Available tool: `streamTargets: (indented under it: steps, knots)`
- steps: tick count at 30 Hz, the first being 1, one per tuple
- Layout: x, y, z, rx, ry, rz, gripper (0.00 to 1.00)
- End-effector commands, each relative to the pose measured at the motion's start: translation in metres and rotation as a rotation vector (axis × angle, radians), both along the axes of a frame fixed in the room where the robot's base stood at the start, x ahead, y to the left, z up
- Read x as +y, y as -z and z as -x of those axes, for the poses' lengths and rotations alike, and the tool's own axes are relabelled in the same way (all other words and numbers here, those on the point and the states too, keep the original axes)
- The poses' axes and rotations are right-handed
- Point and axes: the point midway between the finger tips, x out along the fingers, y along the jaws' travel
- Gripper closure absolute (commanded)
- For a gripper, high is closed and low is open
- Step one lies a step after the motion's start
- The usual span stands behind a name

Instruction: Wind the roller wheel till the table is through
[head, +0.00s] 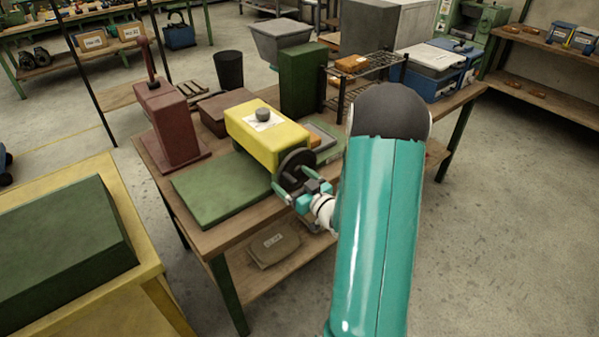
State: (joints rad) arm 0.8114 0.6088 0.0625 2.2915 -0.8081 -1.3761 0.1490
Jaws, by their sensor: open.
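A yellow box-shaped roller housing (262,136) stands on the wooden workbench. Its dark round wheel (297,165) is on the end facing me. A flat green plate (222,190), which looks like the roller's table, lies to the left of the housing. A grey flat piece (326,142) shows on the right side, partly hidden by my arm. My gripper (302,180) is at the wheel, its teal fingers spread to either side of the wheel's lower part. I cannot tell whether they touch it. The gripper covers part of the wheel.
A maroon press (172,120) stands at the bench's left, with a black cup (229,70) behind. A tall green block (303,80) and a wire rack (365,75) stand behind the roller. A yellow bench with a green block (62,248) is at front left. Floor is clear at right.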

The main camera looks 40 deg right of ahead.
Motion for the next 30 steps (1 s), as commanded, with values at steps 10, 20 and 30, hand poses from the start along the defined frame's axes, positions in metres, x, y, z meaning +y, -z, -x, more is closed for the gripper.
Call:
streamTargets:
  steps: [10,20,30]
  knots:
    - [-0.001,0.000,0.031,0.001,0.002,-0.001,0.09]
    - [-0.002,0.000,0.061,0.001,0.002,-0.001,0.09]
    - [-0.003,0.000,0.087,0.000,0.001,0.000,0.09]
